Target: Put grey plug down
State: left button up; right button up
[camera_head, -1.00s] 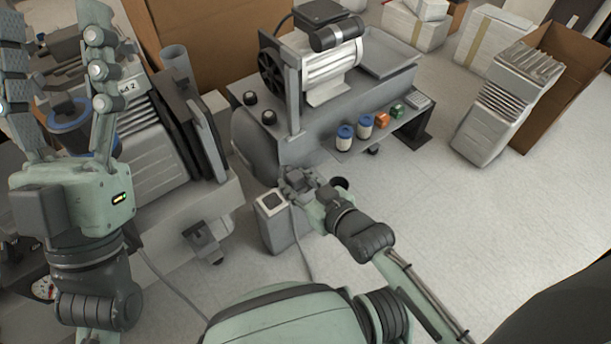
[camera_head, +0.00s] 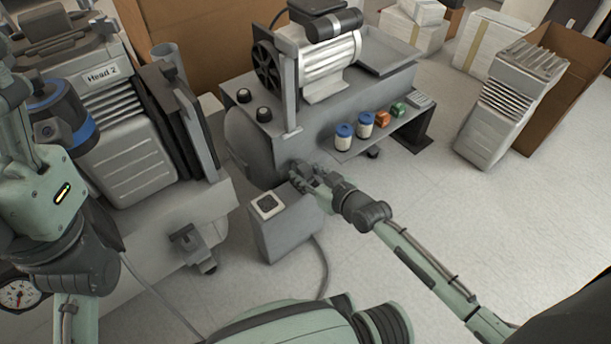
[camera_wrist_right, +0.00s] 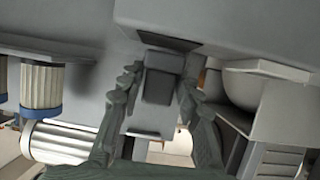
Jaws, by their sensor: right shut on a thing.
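The grey plug (camera_wrist_right: 162,84) is a small dark grey block between the fingers of my right gripper in the right wrist view. My right gripper (camera_head: 305,177) is shut on it, beside the compressor's grey tank. In the head view the fingers largely hide the plug. The grey outlet box (camera_head: 283,232) with a pale socket (camera_head: 267,205) on top stands on the floor just below and left of this gripper. My left gripper (camera_head: 15,85) is partly cut off at the left edge, and its fingertips are not clear.
The compressor with its motor (camera_head: 328,62) stands behind my right gripper. Two blue-capped filters (camera_head: 343,137) and small orange and green blocks sit on its shelf. A "Head 2" unit (camera_head: 120,130) is on the left. A grey cable (camera_head: 323,265) lies by the outlet box.

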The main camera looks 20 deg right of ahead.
jog(key=shift+f, duration=0.2)
jog(key=shift+f, duration=0.25)
jog(key=o, duration=1.2)
jog(key=shift+c, duration=0.2)
